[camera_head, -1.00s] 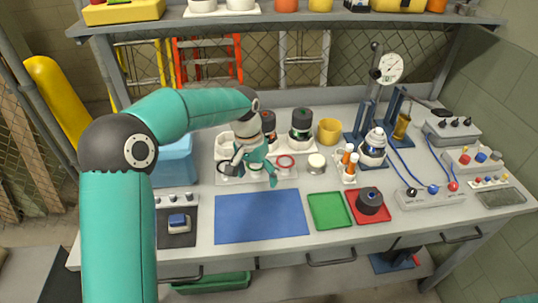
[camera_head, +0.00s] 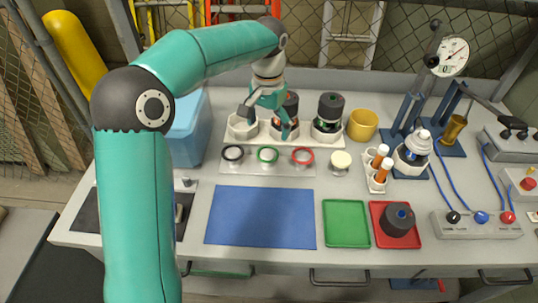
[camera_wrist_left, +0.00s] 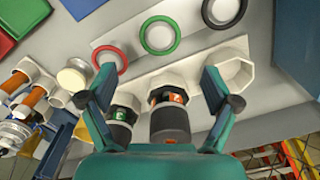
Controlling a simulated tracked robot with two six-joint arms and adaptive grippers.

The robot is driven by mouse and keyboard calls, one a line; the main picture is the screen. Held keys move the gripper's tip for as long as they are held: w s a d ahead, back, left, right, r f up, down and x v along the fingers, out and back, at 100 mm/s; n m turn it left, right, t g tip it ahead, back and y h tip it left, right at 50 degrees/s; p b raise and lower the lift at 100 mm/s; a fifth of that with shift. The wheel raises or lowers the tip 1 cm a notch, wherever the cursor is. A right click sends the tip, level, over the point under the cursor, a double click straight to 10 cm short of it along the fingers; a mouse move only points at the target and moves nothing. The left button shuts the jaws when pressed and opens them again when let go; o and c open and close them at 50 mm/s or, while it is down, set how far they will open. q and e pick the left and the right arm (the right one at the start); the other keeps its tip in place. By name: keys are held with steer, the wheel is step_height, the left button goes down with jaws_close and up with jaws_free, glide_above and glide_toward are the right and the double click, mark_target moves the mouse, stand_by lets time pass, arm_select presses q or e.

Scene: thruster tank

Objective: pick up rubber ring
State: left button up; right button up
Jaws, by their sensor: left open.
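Three rubber rings lie in a row on a light plate: a black ring (camera_head: 232,153), a green ring (camera_head: 267,154) and a red ring (camera_head: 302,156). The left wrist view also shows the red ring (camera_wrist_left: 109,48), green ring (camera_wrist_left: 145,35) and black ring (camera_wrist_left: 207,16). My left gripper (camera_head: 267,121) is open and empty, its fingers in front of the white holder (camera_head: 243,131) just behind the rings in the head view. In the left wrist view the open fingers (camera_wrist_left: 160,78) spread on either side of two dark-capped units. The right gripper is not in view.
The dark-capped units (camera_head: 331,106) stand in the holder. A yellow cup (camera_head: 363,125), a round cream-topped part (camera_head: 340,162) and orange vials (camera_head: 381,165) stand to the right. A blue mat (camera_head: 260,216) lies empty in front; a green tray (camera_head: 346,222) is empty too.

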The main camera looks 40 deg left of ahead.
mark_target(268, 153)
arm_select(q)
step_height(268, 153, down, 7)
steer(key=shift+s+f, duration=0.15)
steer(key=shift+f, duration=0.25)
steer(key=shift+f, duration=0.25)
stand_by(0.6)
steer(key=c, duration=0.8)
